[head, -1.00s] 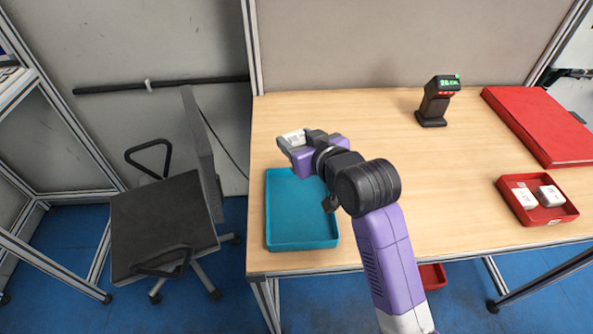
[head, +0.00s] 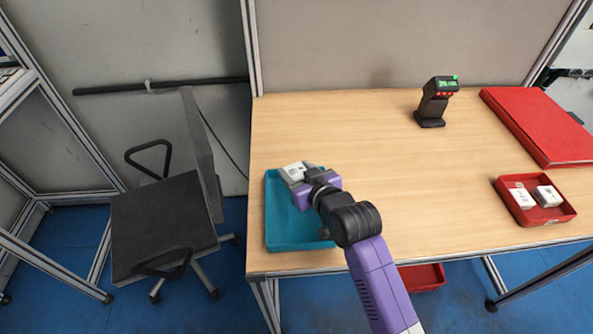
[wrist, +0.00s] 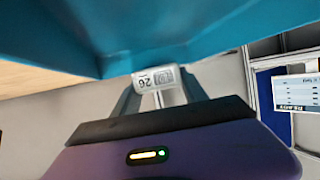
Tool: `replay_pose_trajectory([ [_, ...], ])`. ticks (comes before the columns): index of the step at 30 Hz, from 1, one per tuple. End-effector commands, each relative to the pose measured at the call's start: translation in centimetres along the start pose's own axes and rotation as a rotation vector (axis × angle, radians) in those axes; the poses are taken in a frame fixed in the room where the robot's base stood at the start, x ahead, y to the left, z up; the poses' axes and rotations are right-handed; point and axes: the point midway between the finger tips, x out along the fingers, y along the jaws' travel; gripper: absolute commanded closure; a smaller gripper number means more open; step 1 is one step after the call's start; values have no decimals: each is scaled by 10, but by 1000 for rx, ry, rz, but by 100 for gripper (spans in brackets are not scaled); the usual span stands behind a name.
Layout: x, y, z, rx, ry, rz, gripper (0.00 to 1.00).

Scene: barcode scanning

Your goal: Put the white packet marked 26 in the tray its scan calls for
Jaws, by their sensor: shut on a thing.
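The white packet marked 26 (wrist: 157,79) is between my gripper's fingers in the wrist view, its label showing upside down. In the head view the packet (head: 293,171) is over the far part of the teal tray (head: 271,235). My gripper (head: 299,180) is shut on it. I cannot tell how high above the tray floor it is. The teal tray fills the top of the wrist view (wrist: 200,30). The scanner (head: 434,102) stands at the back right of the table, with a lit green display and red lights; its text is too small to read surely.
A red tray (head: 562,217) with two white packets stands at the right front. A red folder-like slab (head: 540,125) lies at the back right. Another red container (head: 424,278) is below the table. The table's middle is clear. A dark chair (head: 165,220) stands at the left.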

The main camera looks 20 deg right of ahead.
Motion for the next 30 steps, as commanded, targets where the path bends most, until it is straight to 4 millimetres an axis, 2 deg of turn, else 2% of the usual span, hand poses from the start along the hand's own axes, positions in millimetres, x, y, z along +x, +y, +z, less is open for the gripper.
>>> replay_pose_trajectory([
  [4,1,0,2,0,1,0,97],
  [5,1,0,2,0,0,0,43],
  [7,1,0,2,0,0,0,30],
  [8,1,0,2,0,0,0,28],
  [20,-4,0,-2,1,-1,0,28],
  [23,-18,0,-3,1,-3,0,28],
  [30,-67,0,-4,2,-4,1,28],
])
